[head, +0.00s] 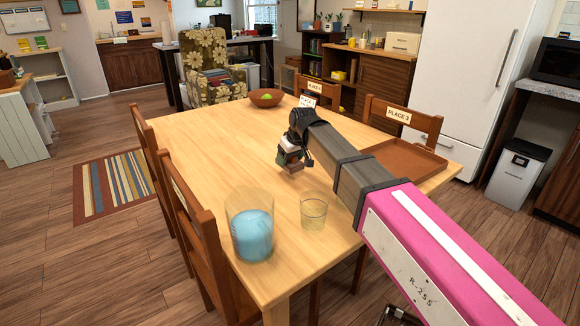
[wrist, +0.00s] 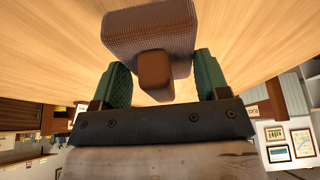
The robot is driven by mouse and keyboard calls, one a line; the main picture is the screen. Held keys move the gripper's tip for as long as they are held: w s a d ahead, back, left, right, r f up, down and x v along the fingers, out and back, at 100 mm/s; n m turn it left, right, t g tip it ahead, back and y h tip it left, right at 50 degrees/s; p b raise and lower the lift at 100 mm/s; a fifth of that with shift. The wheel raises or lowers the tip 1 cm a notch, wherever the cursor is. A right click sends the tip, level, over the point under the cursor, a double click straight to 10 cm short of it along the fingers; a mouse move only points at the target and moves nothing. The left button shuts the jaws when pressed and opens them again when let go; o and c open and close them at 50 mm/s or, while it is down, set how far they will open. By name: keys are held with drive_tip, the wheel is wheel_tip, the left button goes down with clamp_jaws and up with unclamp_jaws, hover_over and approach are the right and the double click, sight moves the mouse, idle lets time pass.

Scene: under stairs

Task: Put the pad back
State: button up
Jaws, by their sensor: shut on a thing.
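The pad (wrist: 150,28) is a brown block with a fine-textured face and a smooth brown knob. In the wrist view the green fingers of my gripper (wrist: 156,75) stand on both sides of the knob, shut on it. In the head view my gripper (head: 293,145) is over the middle of the wooden table, with the small brown and pale pad (head: 290,160) beneath it. Whether the pad touches the tabletop is not clear. My arm hides part of the table to the right.
On the table (head: 190,130) stand a large clear vessel with blue contents (head: 250,235), a small glass (head: 313,211), a bowl (head: 267,98) with a yellow-green ball, and a brown tray (head: 405,160). Chairs surround it, one labelled PLACE 3 (head: 398,116). The table's left-middle is clear.

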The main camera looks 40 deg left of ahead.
sight(290, 165)
drive_tip(key=shift+f, duration=1.7)
drive_tip(key=shift+f, duration=0.1)
drive_tip(key=o, duration=0.8)
drive_tip(key=shift+o, duration=0.2)
drive_tip(key=v, duration=1.2)
